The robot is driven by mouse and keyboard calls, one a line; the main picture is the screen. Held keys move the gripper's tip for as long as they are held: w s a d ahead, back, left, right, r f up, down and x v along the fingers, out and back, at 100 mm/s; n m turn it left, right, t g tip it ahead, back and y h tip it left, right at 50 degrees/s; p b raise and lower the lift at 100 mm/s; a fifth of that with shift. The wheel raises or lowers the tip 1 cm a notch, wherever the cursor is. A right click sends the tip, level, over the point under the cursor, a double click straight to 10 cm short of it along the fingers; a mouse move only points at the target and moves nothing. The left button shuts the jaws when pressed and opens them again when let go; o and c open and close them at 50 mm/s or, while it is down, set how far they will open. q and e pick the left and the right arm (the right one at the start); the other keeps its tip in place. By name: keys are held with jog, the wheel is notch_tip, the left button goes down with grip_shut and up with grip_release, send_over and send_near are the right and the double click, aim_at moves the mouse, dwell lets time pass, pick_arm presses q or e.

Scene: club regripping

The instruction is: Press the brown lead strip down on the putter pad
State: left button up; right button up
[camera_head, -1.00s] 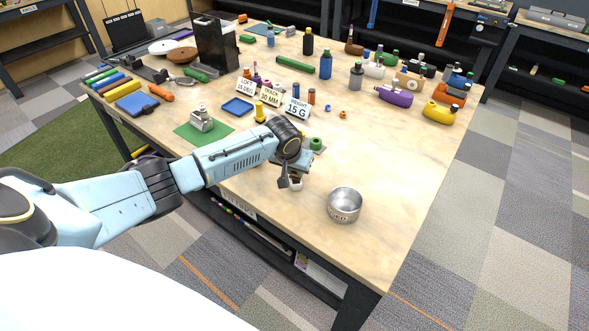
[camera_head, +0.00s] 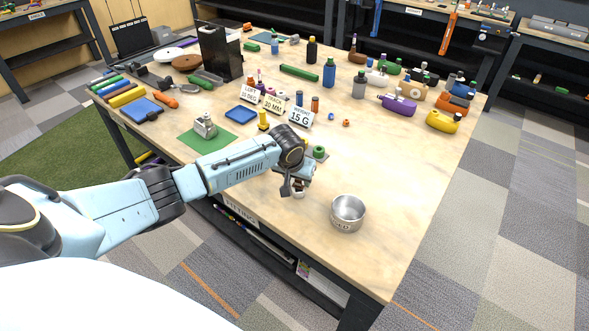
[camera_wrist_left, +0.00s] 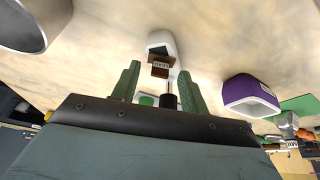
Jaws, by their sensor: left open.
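In the left wrist view the brown lead strip (camera_wrist_left: 154,71), with a small white label, lies across the near end of a white putter (camera_wrist_left: 154,37) with a dark face. My left gripper (camera_wrist_left: 159,67) is open. Its two green fingers show on either side of the strip, with a gap on both sides; I cannot tell whether they touch anything. In the head view my left gripper (camera_head: 291,190) is low over the front part of the table, and its wrist hides most of the putter and the strip. My right gripper is not in view.
A metal bowl (camera_head: 348,225) stands right of the left gripper near the table's front edge. A green mat (camera_head: 222,143) with a grey metal device lies to the left. Label signs (camera_head: 274,103) stand behind the wrist. The table's right middle is clear.

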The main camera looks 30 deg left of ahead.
pick_arm(q)
jog(key=a+p+v, duration=0.1)
jog(key=v, duration=1.2)
jog(key=s+d+f+m+h, duration=0.1)
jog(key=s+d+f+m, duration=0.1)
jog(key=s+d+f, duration=0.35)
jog(key=s+d+f+m+h, duration=0.1)
jog(key=s+d+f+m, duration=0.1)
jog(key=s+d, duration=0.6)
jog(key=s+a+y, duration=0.1)
jog(key=s, duration=1.4)
notch_tip(320, 180, down, 27)
jog(key=s+g+b, duration=0.1)
jog(key=g+b, duration=0.1)
jog(key=b, duration=0.2)
jog(key=s+a+f+b, duration=0.1)
jog(key=s+f+b, duration=0.1)
jog(key=s+f, duration=0.6)
jog(key=s+a+f+g+b, duration=0.1)
jog(key=s+a+f+b, duration=0.1)
jog(key=s+f, duration=0.7)
notch_tip(320, 180, down, 4)
jog(key=shift+s+f+m+b, duration=0.1)
jog(key=shift+s+m+b, duration=0.1)
jog(key=shift+m+b, duration=0.15)
